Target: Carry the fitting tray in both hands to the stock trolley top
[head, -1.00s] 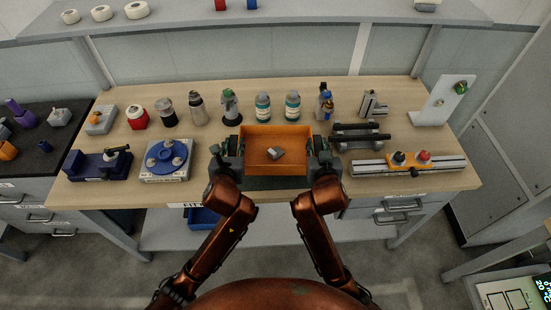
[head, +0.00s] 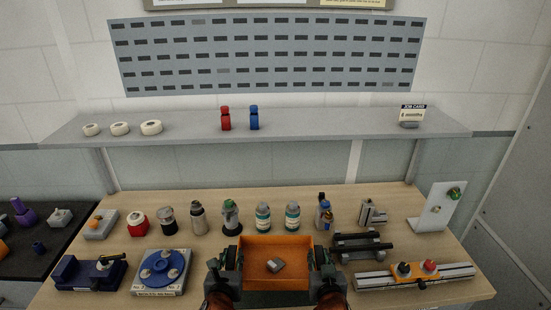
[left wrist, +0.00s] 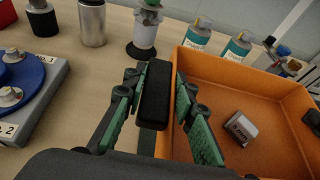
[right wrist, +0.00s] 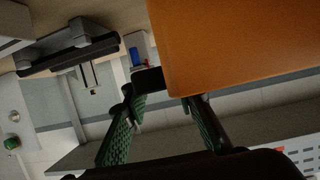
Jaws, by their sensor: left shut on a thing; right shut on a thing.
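The orange fitting tray (head: 274,246) is at the front middle of the bench in the head view, with a small grey fitting (head: 275,265) lying in it. My left gripper (head: 226,266) is shut on the black handle at the tray's left side; this handle (left wrist: 156,95) shows between the green pads in the left wrist view. My right gripper (head: 325,266) is shut on the tray's right side; its handle (right wrist: 149,80) shows partly in the right wrist view. Whether the tray touches the bench is hard to tell. The stock trolley top is not identifiable.
Several bottles, including a teal-labelled one (head: 292,217), stand behind the tray. A blue round fixture (head: 162,267) is to the left. A dark-barred fixture (head: 361,247) and a rail with knobs (head: 416,273) are close on the right. A shelf (head: 330,128) runs above the bench.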

